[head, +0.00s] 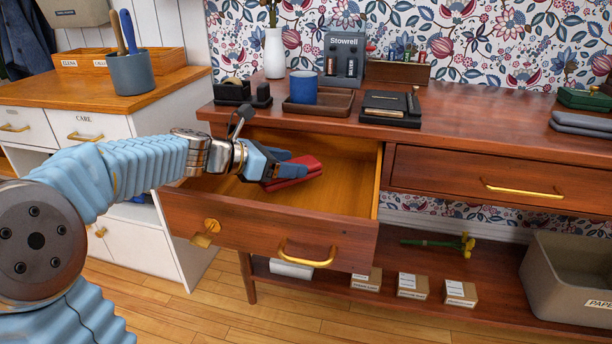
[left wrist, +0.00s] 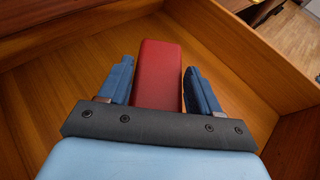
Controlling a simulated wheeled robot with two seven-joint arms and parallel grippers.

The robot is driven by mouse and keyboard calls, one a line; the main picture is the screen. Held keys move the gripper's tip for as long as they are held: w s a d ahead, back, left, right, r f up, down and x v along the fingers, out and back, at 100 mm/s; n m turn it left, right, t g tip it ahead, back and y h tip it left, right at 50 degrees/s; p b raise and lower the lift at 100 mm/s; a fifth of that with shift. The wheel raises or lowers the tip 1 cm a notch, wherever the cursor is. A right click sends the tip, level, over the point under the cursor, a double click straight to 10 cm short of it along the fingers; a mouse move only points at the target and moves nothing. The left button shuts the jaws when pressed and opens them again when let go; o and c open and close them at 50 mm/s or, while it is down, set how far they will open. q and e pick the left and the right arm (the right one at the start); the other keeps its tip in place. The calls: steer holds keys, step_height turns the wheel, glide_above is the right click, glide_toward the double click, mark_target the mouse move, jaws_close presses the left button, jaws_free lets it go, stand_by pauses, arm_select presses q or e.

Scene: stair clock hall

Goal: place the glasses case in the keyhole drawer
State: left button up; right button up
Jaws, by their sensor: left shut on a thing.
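The red glasses case (head: 302,171) is in my left gripper (head: 285,161), inside the open keyhole drawer (head: 270,226). I cannot tell whether the case touches the floor. No other thing shows in the drawer. My right gripper is out of view.
The desktop above holds a blue cup (head: 303,88) on a tray, a black organiser (head: 232,92) and a dark notebook tray (head: 391,107). A closed drawer (head: 480,181) is at the right. Small boxes (head: 412,286) and a grey bin (head: 572,275) stand on the lower shelf.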

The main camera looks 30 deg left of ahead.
arm_select(q)
steer(key=shift+x, duration=0.9)
steer(key=w+d+f, duration=0.1)
steer(key=w+f+b, duration=0.1)
steer(key=w, duration=0.1)
steer(key=shift+d+f, duration=0.35)
steer(key=o, duration=1.1)
steer(key=p+v, duration=0.1)
steer(key=v, duration=1.1)
steer(key=shift+s+p, duration=0.1)
steer(key=shift+p, duration=0.2)
